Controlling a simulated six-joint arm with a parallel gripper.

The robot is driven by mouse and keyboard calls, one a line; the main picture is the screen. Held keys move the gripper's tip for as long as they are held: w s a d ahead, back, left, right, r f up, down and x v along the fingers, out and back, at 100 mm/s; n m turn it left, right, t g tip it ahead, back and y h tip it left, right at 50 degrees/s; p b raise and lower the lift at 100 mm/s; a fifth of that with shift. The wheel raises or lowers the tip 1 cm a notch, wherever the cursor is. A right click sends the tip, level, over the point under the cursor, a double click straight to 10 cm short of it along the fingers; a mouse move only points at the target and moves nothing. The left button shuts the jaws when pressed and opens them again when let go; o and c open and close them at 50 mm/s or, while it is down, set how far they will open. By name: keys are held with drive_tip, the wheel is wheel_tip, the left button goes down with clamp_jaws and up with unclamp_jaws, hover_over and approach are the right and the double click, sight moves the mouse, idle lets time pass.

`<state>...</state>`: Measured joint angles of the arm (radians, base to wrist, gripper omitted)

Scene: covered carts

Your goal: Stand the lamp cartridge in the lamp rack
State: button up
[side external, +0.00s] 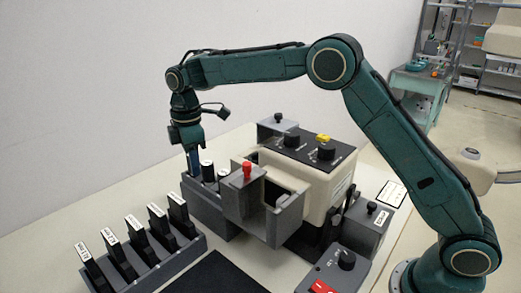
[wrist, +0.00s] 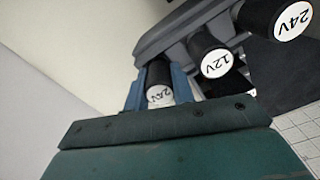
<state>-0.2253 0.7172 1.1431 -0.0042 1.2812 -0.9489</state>
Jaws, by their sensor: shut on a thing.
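My gripper (side external: 193,164) points down at the back-left end of the grey lamp rack (side external: 215,218). Its blue fingers, seen in the wrist view (wrist: 160,88), are shut on a black lamp cartridge (wrist: 159,73) with a white end that appears to read 24V. The cartridge looks roughly upright, in line with the rack's other cartridges. Its lower end is hidden, so I cannot tell whether it is seated in a slot. A 12V cartridge (wrist: 214,62) and another 24V cartridge (wrist: 291,21) stand beside it in the rack (wrist: 150,42).
A beige lamp housing (side external: 322,188) with black knobs and an open grey compartment with a red knob (side external: 247,171) stands right of the rack. A grey holder (side external: 187,254) with several labelled black plates lies front left. A dark mat (side external: 225,275) and a red-switch box (side external: 338,268) are in front.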

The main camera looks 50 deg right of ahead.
drive_tip(key=o, duration=1)
drive_tip(key=shift+r, duration=0.1)
wheel_tip(320, 180, up, 12)
drive_tip(key=shift+r, duration=0.1)
idle(0.7)
